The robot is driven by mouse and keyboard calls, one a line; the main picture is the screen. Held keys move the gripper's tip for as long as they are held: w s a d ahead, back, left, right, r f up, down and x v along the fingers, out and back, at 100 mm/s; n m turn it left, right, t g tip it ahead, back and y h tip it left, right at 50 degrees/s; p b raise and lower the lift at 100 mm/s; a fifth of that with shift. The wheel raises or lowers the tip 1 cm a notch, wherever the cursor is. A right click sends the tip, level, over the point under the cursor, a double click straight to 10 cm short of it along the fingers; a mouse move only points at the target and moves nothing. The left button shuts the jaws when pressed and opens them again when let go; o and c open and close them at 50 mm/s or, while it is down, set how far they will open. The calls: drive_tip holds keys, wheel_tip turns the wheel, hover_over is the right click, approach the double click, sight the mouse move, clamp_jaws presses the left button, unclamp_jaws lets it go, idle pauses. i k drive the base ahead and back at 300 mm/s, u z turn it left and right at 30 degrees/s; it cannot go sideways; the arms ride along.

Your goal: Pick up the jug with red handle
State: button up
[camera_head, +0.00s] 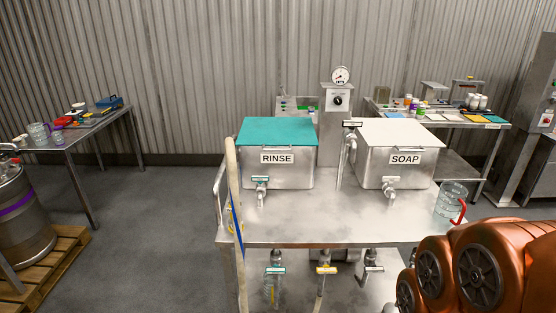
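A clear jug with a red handle (451,201) stands upright near the right edge of the steel table (330,231), in front of the box labelled SOAP. Its red handle faces to the lower right. My copper-coloured arm shows at the lower right, and the jug's handle appears close to it in the picture. I cannot tell how far apart they are in depth. My gripper is not in view.
The RINSE box (277,172) and the SOAP box (396,168) stand on the table, with taps at their fronts. A hose (235,200) hangs at the left. The front tabletop is mostly clear. A side table (75,135) stands far left.

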sight(452, 196)
drive_tip(key=z, duration=2.65)
drive_tip(key=i, duration=1.8)
drive_tip(key=u, duration=2.85)
